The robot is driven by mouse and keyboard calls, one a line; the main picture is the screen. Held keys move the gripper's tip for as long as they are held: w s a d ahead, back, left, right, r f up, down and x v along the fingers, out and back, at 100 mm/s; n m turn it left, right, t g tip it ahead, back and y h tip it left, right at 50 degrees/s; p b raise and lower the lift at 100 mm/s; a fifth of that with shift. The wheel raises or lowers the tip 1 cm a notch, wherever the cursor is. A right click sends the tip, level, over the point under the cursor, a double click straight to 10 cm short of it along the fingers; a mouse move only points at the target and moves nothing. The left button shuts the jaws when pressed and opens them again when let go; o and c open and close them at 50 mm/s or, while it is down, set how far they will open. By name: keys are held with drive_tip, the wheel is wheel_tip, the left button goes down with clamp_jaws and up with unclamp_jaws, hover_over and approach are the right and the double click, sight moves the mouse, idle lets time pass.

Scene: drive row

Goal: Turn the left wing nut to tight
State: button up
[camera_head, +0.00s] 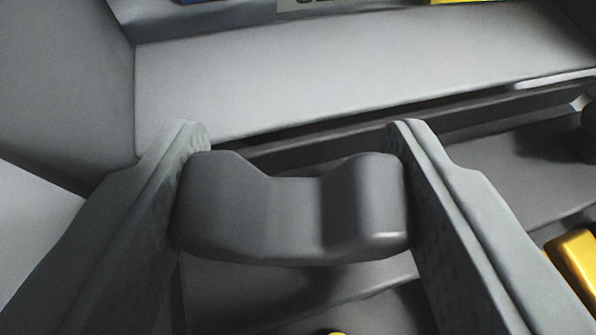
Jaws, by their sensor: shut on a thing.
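A dark grey wing nut (295,215) sits between the two fingers of my gripper (300,190) in the middle of the head camera view. It has two raised rounded wings with a dip between them. The left finger touches its left wing and the right finger touches its right wing, so the gripper is shut on it. The wings lie roughly level across the picture. What is under the nut is mostly hidden, and no mark for tight is visible.
A pale grey panel (330,75) with a dark lower edge lies behind the nut. A grey wall (65,90) stands at the left. A yellow part (577,262) sits close to the right finger. More yellow shows at the top right (458,2) and bottom edge.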

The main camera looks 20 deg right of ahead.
drive_tip(key=shift+a+m+h, duration=0.1)
drive_tip(key=shift+m+h, duration=0.5)
drive_tip(key=shift+h, duration=0.1)
drive_tip(key=o, duration=0.7)
drive_tip(key=shift+g, duration=0.3)
drive_tip(key=shift+s, duration=0.1)
drive_tip(key=v, duration=1.7)
drive_tip(key=shift+s, duration=0.1)
drive_tip(key=shift+c, duration=0.3)
